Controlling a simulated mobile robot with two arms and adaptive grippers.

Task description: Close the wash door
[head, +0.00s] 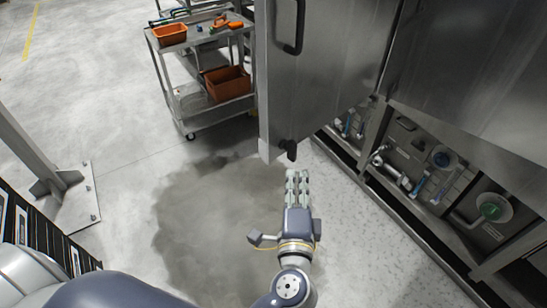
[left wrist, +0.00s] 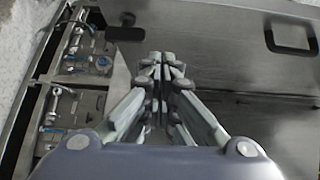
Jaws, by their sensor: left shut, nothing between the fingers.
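The wash door (head: 330,75) is a grey metal panel that stands open, swung out from the washer body (head: 465,75). It has a dark bar handle (head: 294,27) near its free edge and a small dark latch (head: 287,150) at its lower corner. My left gripper (head: 297,178) is shut and empty, just below that lower corner in the head view; whether it touches the door cannot be told. In the left wrist view the shut fingers (left wrist: 162,62) point toward the metal panel, with the handle (left wrist: 290,36) at upper right. My right gripper is not in view.
A metal cart (head: 190,95) with orange bins stands left of the door. Pipes and valves (head: 400,175) sit in the open lower bay of the washer. A post with a bolted base plate (head: 65,205) stands at left. A wet patch (head: 215,215) covers the open floor.

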